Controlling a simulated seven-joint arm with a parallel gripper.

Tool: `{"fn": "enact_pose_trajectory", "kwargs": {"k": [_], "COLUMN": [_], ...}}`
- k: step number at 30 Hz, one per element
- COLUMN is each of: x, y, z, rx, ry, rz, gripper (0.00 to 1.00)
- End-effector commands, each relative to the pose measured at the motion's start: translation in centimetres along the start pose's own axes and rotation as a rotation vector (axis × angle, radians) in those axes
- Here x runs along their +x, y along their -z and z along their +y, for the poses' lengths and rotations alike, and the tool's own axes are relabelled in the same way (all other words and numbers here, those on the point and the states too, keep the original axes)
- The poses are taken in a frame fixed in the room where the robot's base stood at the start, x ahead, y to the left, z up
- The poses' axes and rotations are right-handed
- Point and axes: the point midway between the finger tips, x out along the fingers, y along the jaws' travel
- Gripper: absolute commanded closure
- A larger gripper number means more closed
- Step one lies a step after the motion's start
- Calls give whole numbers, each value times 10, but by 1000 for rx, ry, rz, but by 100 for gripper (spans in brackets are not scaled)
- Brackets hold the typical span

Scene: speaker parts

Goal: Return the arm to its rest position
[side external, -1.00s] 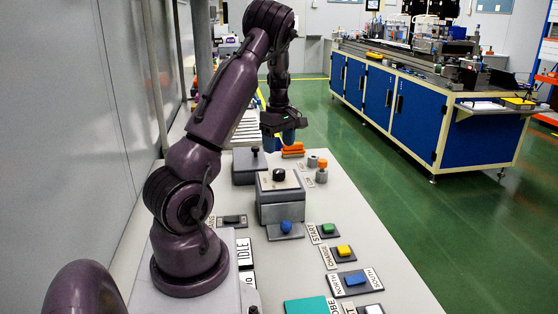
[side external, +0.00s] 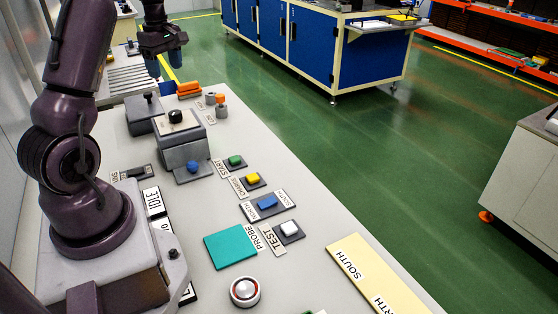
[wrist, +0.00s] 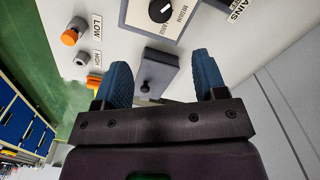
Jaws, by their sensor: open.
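My gripper (side external: 166,66) hangs in the air over the far end of the grey bench (side external: 215,225), near the orange blocks (side external: 189,89). In the wrist view, its two blue fingers stand wide apart with nothing between them, so my gripper (wrist: 162,80) is open and empty. A dark grey box with a small black knob (wrist: 157,75) lies below and between the fingers in that view. My arm is raised and bent, reaching away from the camera; its base stands on the bench at left.
A grey dial box (side external: 183,140) and the dark grey knob box (side external: 144,115) stand on the bench. START (side external: 235,161), yellow (side external: 252,179), blue (side external: 267,202) and white (side external: 289,229) buttons line it. A teal PROBE pad (side external: 231,246) lies nearer.

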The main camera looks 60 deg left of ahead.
Motion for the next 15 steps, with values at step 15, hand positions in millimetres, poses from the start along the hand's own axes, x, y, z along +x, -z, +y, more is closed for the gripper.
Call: {"fn": "enact_pose_trajectory", "kwargs": {"k": [15], "x": [-32], "y": [-169], "z": [-62], "rx": [1035], "ry": [-108], "rz": [-57], "gripper": [35]}}
